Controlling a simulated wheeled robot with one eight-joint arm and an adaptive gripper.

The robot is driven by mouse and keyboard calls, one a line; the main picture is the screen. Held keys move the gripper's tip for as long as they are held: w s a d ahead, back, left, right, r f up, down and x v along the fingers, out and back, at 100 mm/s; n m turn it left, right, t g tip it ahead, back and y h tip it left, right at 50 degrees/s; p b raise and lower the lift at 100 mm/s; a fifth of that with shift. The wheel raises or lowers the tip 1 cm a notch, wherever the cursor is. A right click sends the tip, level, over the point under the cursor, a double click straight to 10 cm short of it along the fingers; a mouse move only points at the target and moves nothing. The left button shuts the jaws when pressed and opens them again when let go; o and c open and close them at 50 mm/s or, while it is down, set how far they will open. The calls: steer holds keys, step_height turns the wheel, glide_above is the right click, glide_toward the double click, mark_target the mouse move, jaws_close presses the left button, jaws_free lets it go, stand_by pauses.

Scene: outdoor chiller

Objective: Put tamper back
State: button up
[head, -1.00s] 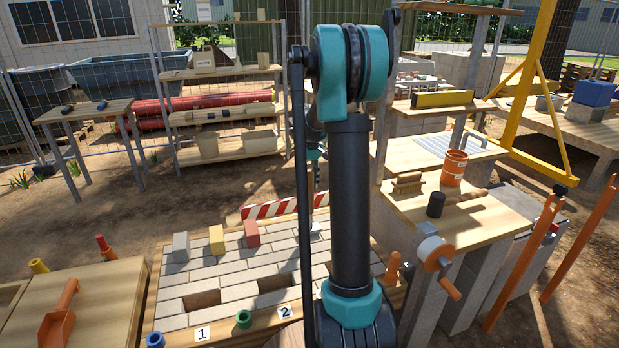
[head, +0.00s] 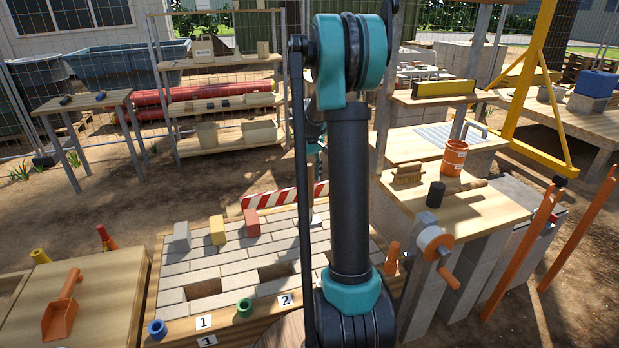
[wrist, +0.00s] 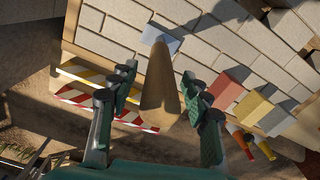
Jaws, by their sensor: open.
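A tan wooden tapered handle (wrist: 160,88), which I take for the tamper's, shows in the wrist view between my gripper's fingers. A grey-blue flat piece (wrist: 160,38) shows at its far end, over the pale brick panel (wrist: 130,32). My gripper (wrist: 159,75) is open, one finger on each side of the handle, with gaps visible on both sides. In the head view my arm hides most of the gripper and the handle. I cannot tell whether the tamper stands free on the panel.
Grey, yellow (head: 217,229) and red blocks stand along the panel's back edge. A red-and-white barrier (head: 285,200) is behind it. Two recesses and labels 1 and 2 are at the front. A workbench (head: 470,215) at right holds a black-headed mallet (head: 436,194), a brush and an orange bucket.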

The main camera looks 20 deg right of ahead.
step_height(320, 180, up, 12)
steer(key=shift+r, duration=0.1)
steer(key=s+a+f+m+t, duration=0.1)
steer(key=s+a+f, duration=0.3)
steer(key=s, duration=0.5)
steer(key=s+a+f+m+t, duration=0.1)
steer(key=s+a+f, duration=0.3)
steer(key=s+f, duration=0.3)
steer(key=s+a+f+m+t, duration=0.1)
steer(key=s+a+f, duration=0.3)
steer(key=s, duration=0.9)
step_height(320, 180, down, 3)
steer(key=shift+s+r+t, duration=0.15)
steer(key=shift+s+t, duration=0.1)
steer(key=shift+t, duration=0.35)
